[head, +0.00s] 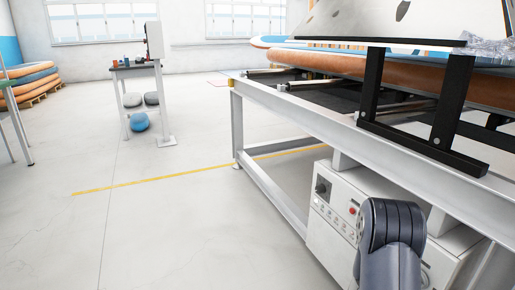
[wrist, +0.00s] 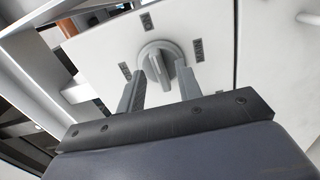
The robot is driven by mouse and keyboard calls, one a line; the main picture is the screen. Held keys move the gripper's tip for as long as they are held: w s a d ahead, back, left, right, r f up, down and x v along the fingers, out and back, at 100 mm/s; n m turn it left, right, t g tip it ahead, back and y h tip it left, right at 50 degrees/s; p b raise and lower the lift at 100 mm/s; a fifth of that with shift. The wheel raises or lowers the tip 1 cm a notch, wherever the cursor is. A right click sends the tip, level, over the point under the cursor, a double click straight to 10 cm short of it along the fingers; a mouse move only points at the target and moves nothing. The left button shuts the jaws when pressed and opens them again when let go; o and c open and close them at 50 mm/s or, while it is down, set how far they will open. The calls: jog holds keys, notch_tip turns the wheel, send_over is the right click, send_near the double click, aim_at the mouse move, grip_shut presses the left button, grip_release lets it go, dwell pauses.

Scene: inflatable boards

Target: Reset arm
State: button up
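In the wrist view, a grey rotary knob (wrist: 158,62) with a raised grip bar sits on a white panel (wrist: 95,52), with small dark labels around it. My gripper (wrist: 160,70) is open. Its two fingers stand apart, with their tips close to the left and right sides of the knob. Whether they touch it I cannot tell. In the head view, my arm shows at the lower right in front of a white control box (head: 335,232), and its fingers are hidden.
Black brackets (head: 445,100) and orange-edged boards (head: 340,62) are above. A small stand (head: 137,68) is at the back left.

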jog(key=shift+w+d+r+n, duration=0.1)
jog(key=shift+d+n, duration=0.1)
jog(key=shift+n, duration=1)
jog(key=shift+w+d+n, duration=0.1)
jog(key=shift+d+n, duration=0.05)
jog(key=shift+n, duration=1.05)
jog(key=shift+w+d+r+n, duration=0.1)
jog(key=shift+d+n, duration=0.1)
jog(key=shift+n, duration=1)
